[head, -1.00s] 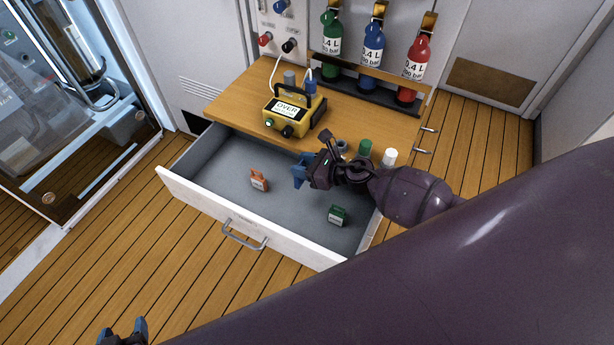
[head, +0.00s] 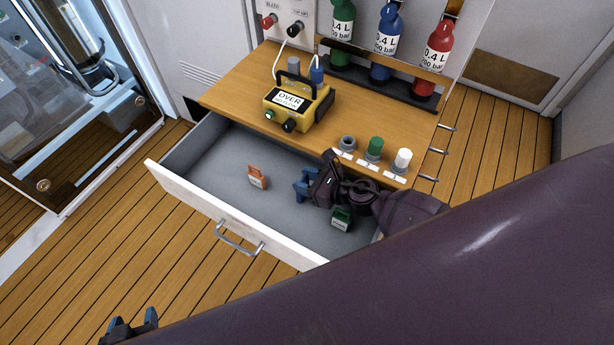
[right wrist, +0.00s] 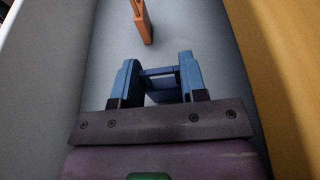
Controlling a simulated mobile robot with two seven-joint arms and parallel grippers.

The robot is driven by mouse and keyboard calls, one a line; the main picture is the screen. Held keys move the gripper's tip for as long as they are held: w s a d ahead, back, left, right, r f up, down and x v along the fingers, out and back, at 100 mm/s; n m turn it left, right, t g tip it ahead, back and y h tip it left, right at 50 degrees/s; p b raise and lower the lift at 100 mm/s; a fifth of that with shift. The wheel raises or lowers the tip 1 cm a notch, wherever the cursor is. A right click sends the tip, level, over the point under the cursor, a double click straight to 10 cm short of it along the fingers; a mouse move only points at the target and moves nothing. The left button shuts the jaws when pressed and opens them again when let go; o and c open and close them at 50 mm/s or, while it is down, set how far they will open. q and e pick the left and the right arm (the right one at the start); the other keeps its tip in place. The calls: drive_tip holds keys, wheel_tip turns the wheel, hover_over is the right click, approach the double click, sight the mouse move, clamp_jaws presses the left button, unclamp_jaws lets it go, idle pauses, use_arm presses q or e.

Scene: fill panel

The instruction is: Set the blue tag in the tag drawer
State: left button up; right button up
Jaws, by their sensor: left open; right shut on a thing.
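The tag drawer (head: 205,205) is pulled open, with a grey floor and white front. My right gripper (head: 303,184) is low inside it, pointing left. In the right wrist view my right gripper (right wrist: 158,82) is shut on the blue tag (right wrist: 159,72), which shows between its blue fingers. In the head view the tag blends with the fingers, and I cannot tell whether it touches the drawer floor. My left gripper (head: 131,324) is open and empty at the bottom left, over the floor, outside the drawer.
An orange tag (head: 257,177) and a green tag (head: 341,218) stand in the drawer. Above are the wooden top (head: 235,95), a yellow device (head: 298,105), and grey, green and white caps (head: 374,148). Gas bottles (head: 386,45) stand behind.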

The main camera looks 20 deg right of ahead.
drive_tip(key=shift+s+r, duration=0.1)
drive_tip(key=shift+f, duration=0.2)
drive_tip(key=o, duration=1.1)
use_arm(q)
drive_tip(key=shift+s+a+f, duration=0.25)
drive_tip(key=shift+s+f, duration=0.15)
drive_tip(key=shift+s, duration=0.1)
use_arm(e)
drive_tip(key=shift+r, duration=0.1)
drive_tip(key=shift+r, duration=0.15)
drive_tip(key=shift+s+d, duration=0.15)
drive_tip(key=v, duration=1.1)
drive_tip(key=shift+s, duration=0.2)
use_arm(q)
drive_tip(key=shift+r, duration=0.1)
use_arm(e)
drive_tip(key=shift+d+r, duration=0.1)
